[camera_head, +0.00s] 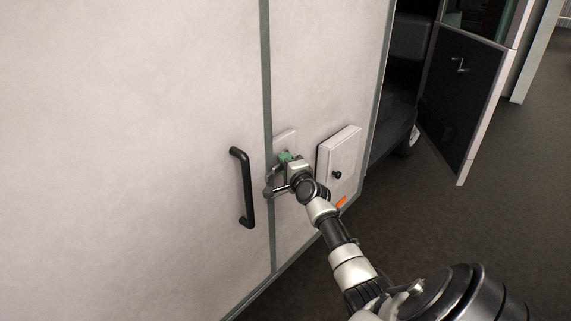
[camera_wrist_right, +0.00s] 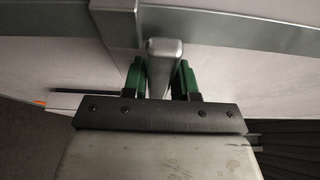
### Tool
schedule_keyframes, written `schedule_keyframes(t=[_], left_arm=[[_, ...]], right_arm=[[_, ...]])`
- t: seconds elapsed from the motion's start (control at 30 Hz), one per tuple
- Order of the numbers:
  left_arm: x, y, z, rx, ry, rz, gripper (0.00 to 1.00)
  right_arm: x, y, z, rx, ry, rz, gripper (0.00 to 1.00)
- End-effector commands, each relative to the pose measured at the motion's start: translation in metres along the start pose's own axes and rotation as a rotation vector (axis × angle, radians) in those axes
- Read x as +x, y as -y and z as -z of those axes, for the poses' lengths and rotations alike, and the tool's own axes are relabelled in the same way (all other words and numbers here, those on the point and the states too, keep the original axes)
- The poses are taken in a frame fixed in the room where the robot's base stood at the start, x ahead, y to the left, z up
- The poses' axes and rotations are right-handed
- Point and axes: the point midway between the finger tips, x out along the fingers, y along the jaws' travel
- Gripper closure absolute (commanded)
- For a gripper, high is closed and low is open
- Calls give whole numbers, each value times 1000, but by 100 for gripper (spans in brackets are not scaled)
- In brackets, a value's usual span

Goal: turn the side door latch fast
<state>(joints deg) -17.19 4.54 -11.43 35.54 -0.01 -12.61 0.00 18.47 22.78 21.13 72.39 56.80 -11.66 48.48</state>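The side door latch has a grey metal lever, which shows end-on in the right wrist view (camera_wrist_right: 164,47). Its pale mounting plate (camera_head: 284,138) sits on the white side panel, right of the dark vertical seam. My right gripper (camera_head: 285,157) is at the latch and hides most of it in the head view. In the right wrist view its green fingers (camera_wrist_right: 160,78) stand on both sides of the lever, close against it with no clear gap. The lever points out toward the wrist camera. My left gripper is not in view.
A black door handle (camera_head: 248,188) stands out from the panel left of the seam. A white box (camera_head: 339,154) with a black knob is right of the latch, and a small orange marker lamp (camera_head: 341,201) is below it. An open dark door (camera_head: 458,95) is farther right over grey floor.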

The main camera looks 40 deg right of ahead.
Motion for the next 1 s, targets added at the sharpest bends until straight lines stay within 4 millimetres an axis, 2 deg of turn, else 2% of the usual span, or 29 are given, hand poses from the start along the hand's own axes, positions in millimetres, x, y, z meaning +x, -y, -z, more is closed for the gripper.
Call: schedule_keyframes(t=[0.03,0.1,0.13,0.47,0.57,1.0], left_arm=[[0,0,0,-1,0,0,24],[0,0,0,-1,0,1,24],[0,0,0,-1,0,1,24],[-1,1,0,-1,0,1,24],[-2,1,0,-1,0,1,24],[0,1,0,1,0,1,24]], right_arm=[[0,1,0,-1,0,1,64],[0,1,0,-3,0,1,53],[0,0,0,-4,0,1,51],[-3,0,0,-8,1,0,51],[-13,0,-1,-8,2,-1,51],[-89,-2,0,-7,0,0,51]])
